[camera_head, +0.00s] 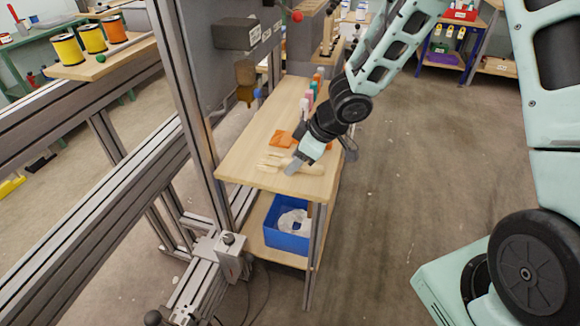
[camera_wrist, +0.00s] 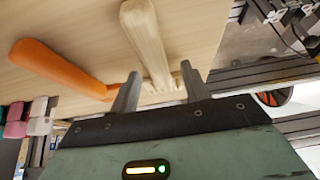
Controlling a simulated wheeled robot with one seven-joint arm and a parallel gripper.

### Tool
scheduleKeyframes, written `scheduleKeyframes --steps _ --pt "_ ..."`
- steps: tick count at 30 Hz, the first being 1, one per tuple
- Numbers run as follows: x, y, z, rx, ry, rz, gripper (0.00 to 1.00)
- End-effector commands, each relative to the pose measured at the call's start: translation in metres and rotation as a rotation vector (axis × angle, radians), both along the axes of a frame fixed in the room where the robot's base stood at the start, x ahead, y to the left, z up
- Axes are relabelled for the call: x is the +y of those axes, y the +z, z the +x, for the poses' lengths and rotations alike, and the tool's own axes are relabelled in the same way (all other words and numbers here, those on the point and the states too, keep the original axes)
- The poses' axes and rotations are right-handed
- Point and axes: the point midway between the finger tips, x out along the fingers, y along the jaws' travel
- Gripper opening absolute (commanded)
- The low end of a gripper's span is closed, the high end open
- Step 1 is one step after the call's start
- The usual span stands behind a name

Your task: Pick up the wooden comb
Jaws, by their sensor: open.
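The wooden comb (camera_head: 272,160) is pale and lies on the wooden shelf top near its front edge in the head view, partly covered by my gripper (camera_head: 293,167). In the wrist view, the pale wooden handle of the comb (camera_wrist: 146,38) runs from the top down to the space between the two fingers of my gripper (camera_wrist: 160,70). The fingers are apart, one on each side of it, with no clear contact. The lower end of the comb is partly hidden by the gripper body.
An orange-handled tool (camera_wrist: 62,66) lies beside the comb; its orange part (camera_head: 282,140) shows behind it in the head view. Several small coloured items stand farther back. A blue bin (camera_head: 287,240) sits on the lower shelf. A metal frame (camera_head: 188,110) rises to the left.

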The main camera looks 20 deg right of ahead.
Motion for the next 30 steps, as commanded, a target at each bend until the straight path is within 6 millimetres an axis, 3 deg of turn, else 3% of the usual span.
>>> scheduleKeyframes --steps 11,16,17,26,30 --pt "0.0 -0.003 0.0 0.001 0.0 0.001 0.46" --pt "0.0 -0.003 0.0 0.001 0.0 0.001 0.05" --pt "0.0 -0.003 0.0 0.001 0.0 0.001 0.0" --pt "0.0 -0.002 0.0 0.001 0.0 0.001 0.0" --pt "0.0 0.009 0.0 -0.001 0.001 0.001 0.0"
